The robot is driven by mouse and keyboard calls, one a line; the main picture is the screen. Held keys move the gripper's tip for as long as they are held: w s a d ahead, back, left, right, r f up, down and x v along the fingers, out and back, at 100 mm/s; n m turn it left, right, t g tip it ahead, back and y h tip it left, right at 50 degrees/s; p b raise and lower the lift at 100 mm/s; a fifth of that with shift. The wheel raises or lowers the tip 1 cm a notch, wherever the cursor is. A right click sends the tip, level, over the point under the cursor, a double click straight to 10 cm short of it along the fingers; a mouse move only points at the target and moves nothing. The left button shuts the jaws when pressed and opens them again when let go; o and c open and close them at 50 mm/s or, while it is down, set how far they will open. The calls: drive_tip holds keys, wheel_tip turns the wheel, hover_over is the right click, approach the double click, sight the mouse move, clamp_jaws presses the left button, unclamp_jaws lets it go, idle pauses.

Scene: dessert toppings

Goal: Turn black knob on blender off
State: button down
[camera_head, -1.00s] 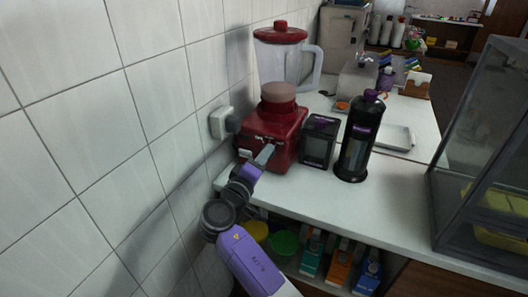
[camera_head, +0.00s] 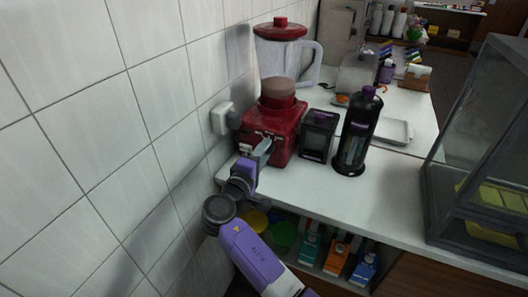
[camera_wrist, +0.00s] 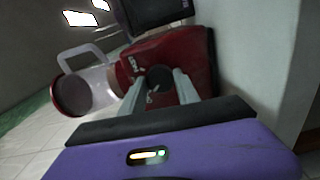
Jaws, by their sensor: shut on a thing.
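The red blender (camera_head: 277,124) stands on the white counter against the tiled wall, with its clear jug (camera_head: 285,58) and red lid on top. It also shows in the wrist view (camera_wrist: 196,58), tipped by the camera's angle. The round black knob (camera_wrist: 159,78) is on the front of the blender's base, between my gripper's fingers. My gripper (camera_wrist: 159,90) is shut on the knob, one grey finger on each side. In the head view my gripper (camera_head: 258,150) is at the base's front; the knob is hidden there.
A black box-shaped container (camera_head: 318,136) and a tall black bottle (camera_head: 357,135) stand just right of the blender. A wall socket (camera_head: 223,118) is close on the left. A glass case (camera_head: 480,150) stands at the right. The counter front between is clear.

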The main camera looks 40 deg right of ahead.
drive_tip(key=shift+a, duration=0.1)
drive_tip(key=c, duration=0.9)
unclamp_jaws()
drive_tip(key=v, duration=0.7)
drive_tip(key=shift+a+b, duration=0.35)
drive_tip(key=shift+b, duration=0.1)
drive_tip(key=shift+s, duration=0.1)
